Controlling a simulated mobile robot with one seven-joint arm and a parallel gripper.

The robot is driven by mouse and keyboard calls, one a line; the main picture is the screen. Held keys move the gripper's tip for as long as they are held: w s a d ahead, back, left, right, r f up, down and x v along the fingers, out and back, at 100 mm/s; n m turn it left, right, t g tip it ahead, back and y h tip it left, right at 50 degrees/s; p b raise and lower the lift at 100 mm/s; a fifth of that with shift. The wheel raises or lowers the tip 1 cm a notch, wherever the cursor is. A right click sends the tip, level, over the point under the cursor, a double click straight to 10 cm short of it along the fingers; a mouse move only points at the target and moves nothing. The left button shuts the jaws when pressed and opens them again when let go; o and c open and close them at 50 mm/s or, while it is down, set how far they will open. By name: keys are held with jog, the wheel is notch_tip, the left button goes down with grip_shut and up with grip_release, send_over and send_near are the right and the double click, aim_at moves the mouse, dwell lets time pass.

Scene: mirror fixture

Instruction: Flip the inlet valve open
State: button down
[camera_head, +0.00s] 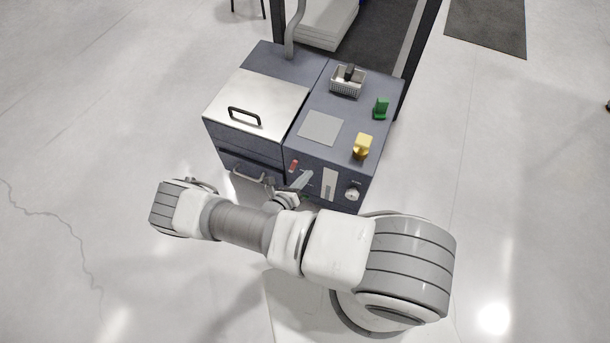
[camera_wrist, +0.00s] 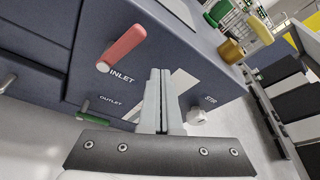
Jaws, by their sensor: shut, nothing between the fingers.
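The inlet valve has a red lever (camera_wrist: 122,48) on the front of the blue-grey cabinet, beside the word INLET. In the wrist view the lever slants up to the right from its pivot. It also shows as a small red handle in the head view (camera_head: 293,166). My gripper (camera_wrist: 160,72) is shut and empty, with its fingertips to the right of the red lever and apart from it in the picture. In the head view my gripper (camera_head: 303,181) is in front of the cabinet, partly hidden by my arm.
A green handle (camera_wrist: 97,116) sits by the OUTLET label, below the inlet. A white knob (camera_wrist: 197,115) is to the right. The cabinet top holds a basket (camera_head: 347,82), a green object (camera_head: 381,107) and a yellow object (camera_head: 362,146). A lidded box section (camera_head: 257,100) is at left.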

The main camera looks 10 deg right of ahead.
jog(key=s+a+p, duration=0.1)
jog(key=s+a, duration=0.5)
jog(key=a, duration=0.1)
jog(key=shift+a+r+p, duration=0.3)
jog(key=shift+a+p, duration=0.05)
jog(key=shift+r, duration=0.1)
